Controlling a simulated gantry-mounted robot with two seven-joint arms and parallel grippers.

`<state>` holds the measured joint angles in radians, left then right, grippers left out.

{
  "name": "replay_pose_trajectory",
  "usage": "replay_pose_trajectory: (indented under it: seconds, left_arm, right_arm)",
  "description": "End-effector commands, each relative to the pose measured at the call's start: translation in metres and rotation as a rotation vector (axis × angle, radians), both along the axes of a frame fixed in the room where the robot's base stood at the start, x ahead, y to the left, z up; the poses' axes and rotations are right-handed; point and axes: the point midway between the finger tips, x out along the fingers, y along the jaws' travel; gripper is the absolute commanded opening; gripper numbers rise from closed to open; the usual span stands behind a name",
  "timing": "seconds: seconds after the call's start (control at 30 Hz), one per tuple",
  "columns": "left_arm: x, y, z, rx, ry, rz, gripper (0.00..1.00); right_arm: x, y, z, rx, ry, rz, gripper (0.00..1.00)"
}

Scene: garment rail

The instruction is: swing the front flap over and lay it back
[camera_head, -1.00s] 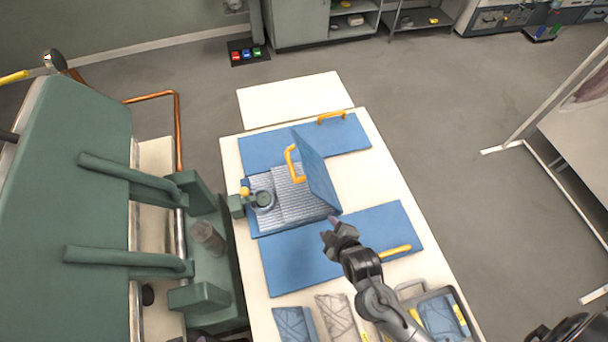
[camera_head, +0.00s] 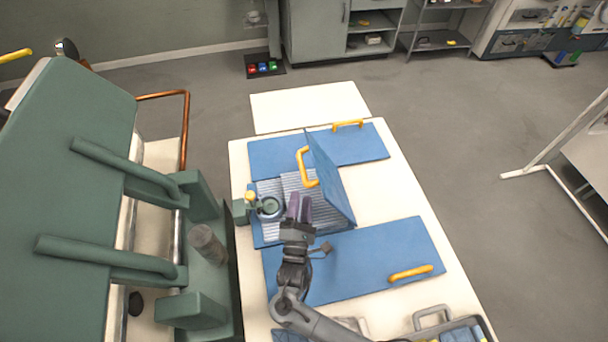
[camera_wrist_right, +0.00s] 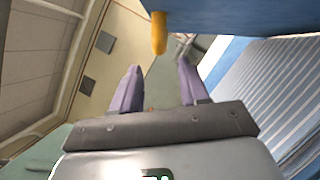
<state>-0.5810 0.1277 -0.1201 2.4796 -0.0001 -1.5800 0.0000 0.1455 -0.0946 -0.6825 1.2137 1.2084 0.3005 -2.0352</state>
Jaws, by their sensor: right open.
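A blue panel (camera_head: 333,182) stands tilted up from the ribbed metal board (camera_head: 272,224), its yellow handle (camera_head: 305,167) on its left face. Two more blue panels lie flat, the far one (camera_head: 275,153) with a yellow handle and the near one (camera_head: 345,258) with another. I cannot tell which is the front flap. My right gripper (camera_head: 299,207) is open and empty over the ribbed board, left of the raised panel and below its handle. In the right wrist view, the open fingers (camera_wrist_right: 158,82) are apart from the handle (camera_wrist_right: 159,34). My left gripper is out of view.
A round fitting with a yellow knob (camera_head: 250,196) sits at the board's left edge. The large green machine (camera_head: 70,150) stands left of the white table (camera_head: 400,190). A grey tray (camera_head: 440,325) is at the near right. The strip right of the panels is clear.

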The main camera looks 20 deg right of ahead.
Motion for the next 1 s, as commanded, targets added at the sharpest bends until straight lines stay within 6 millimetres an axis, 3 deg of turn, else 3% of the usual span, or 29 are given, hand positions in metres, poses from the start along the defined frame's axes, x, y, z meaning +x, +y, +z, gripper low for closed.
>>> replay_pose_trajectory:
  seconds: [0.5,1.0]
  left_arm:
    - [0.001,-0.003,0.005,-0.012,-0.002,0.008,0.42]
    - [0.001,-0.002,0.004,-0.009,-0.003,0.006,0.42]
  right_arm:
    - [0.066,-0.034,0.018,0.002,0.002,0.001,0.44]
    - [0.076,-0.039,0.020,0.004,0.002,0.001,0.44]
